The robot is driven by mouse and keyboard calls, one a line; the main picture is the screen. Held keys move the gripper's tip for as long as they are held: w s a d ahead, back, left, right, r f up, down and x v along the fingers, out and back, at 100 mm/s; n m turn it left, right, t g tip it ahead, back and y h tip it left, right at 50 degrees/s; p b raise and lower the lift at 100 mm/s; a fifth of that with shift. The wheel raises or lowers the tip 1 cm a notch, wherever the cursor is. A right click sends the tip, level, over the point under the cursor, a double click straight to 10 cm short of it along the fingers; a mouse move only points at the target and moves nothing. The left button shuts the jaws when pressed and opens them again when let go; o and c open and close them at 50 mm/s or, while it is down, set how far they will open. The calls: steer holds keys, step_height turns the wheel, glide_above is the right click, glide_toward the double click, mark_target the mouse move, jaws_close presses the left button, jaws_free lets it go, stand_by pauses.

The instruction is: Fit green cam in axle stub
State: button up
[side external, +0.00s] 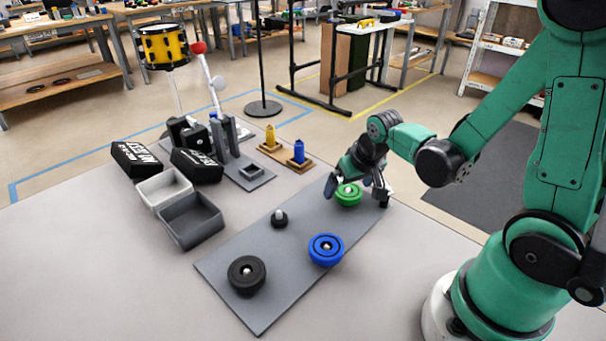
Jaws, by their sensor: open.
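The green cam (348,198), a round green piece with a pale knob at its centre, lies toward the far right end of the grey mat. My gripper (356,190) is open and low over it, with one finger on the left of the cam and the other on its right. I cannot tell whether either finger touches it. A small black piece with a pale grey top (280,217) stands on the mat to the left. I cannot tell for certain which piece is the axle stub.
The grey mat (270,299) also bears a blue wheel (326,260) and a black wheel (246,287). Beyond it are a light bin (162,202), a dark grey bin (194,235), black labelled blocks (135,173), a grey upright fixture (233,140), and yellow (270,144) and blue (299,162) pegs.

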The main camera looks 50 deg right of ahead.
mark_target(355, 198)
steer(key=shift+v, duration=2.55)
steer(key=a+r+n+t+y, duration=0.1)
steer(key=a+r+n+t, duration=0.2)
steer(key=a+r, duration=0.3)
steer(key=shift+s+a+r+n+y, duration=0.15)
steer(key=shift+s+a+n+y, duration=0.2)
steer(key=shift+a+n, duration=0.45)
